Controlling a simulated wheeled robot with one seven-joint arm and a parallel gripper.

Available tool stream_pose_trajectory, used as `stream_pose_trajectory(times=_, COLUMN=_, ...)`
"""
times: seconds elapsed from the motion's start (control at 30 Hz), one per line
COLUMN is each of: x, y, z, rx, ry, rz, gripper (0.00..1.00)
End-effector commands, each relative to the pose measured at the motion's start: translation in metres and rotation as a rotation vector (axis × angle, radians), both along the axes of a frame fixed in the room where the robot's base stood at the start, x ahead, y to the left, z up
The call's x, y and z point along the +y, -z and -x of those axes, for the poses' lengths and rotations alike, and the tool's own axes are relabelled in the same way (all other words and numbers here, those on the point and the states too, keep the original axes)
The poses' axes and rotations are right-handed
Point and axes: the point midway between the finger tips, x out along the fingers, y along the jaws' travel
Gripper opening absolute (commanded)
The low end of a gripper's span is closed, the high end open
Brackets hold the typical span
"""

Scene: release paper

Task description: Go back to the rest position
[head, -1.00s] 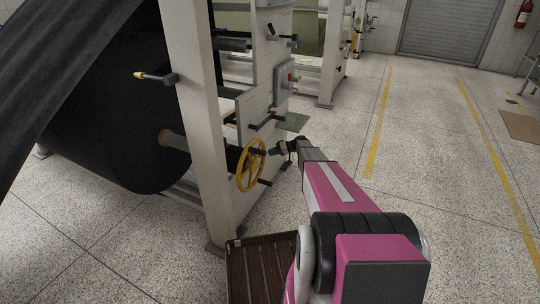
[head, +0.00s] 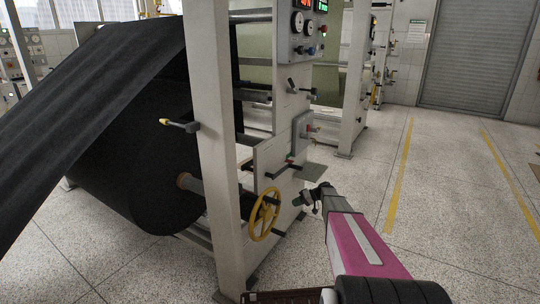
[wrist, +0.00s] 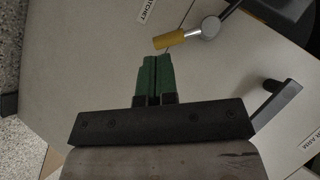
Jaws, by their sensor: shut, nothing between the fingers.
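My gripper (wrist: 154,78) is shut and empty, its green fingers together in the wrist view. In the head view my gripper (head: 299,200) is small, at the end of my pink arm, just right of the yellow handwheel (head: 264,213). The handwheel is on the side of the white machine frame (head: 222,150). In the wrist view a yellow-tipped lever (wrist: 187,34) lies just beyond the fingertips against a pale panel. I cannot tell whether the fingertips touch anything.
A large black roll (head: 140,140) fills the left, with a black web rising from it. A yellow-tipped handle (head: 180,125) sticks out from the frame post. A black lever (wrist: 275,98) is at right in the wrist view. Open speckled floor (head: 450,240) lies to the right.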

Motion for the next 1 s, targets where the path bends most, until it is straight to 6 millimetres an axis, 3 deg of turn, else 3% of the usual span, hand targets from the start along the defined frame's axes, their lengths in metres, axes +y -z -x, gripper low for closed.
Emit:
stream_pose_trajectory(times=0.03, x=0.017, y=-0.013, z=0.039, rx=0.044, ry=-0.004, rz=0.061, gripper=0.00)
stream_pose_trajectory(times=0.23, x=0.051, y=-0.038, z=0.153, rx=0.220, ry=0.041, rz=0.370, gripper=0.00)
stream_pose_trajectory(times=0.4, x=0.060, y=-0.065, z=0.247, rx=0.303, ry=0.133, rz=0.645, gripper=0.00)
stream_pose_trajectory(times=0.53, x=0.057, y=-0.087, z=0.308, rx=0.319, ry=0.222, rz=0.829, gripper=0.00)
stream_pose_trajectory(times=0.6, x=0.053, y=-0.097, z=0.331, rx=0.315, ry=0.265, rz=0.905, gripper=0.00)
stream_pose_trajectory(times=0.73, x=0.047, y=-0.110, z=0.358, rx=0.301, ry=0.326, rz=0.997, gripper=0.00)
stream_pose_trajectory(times=1.0, x=0.044, y=-0.115, z=0.365, rx=0.292, ry=0.353, rz=1.032, gripper=0.00)
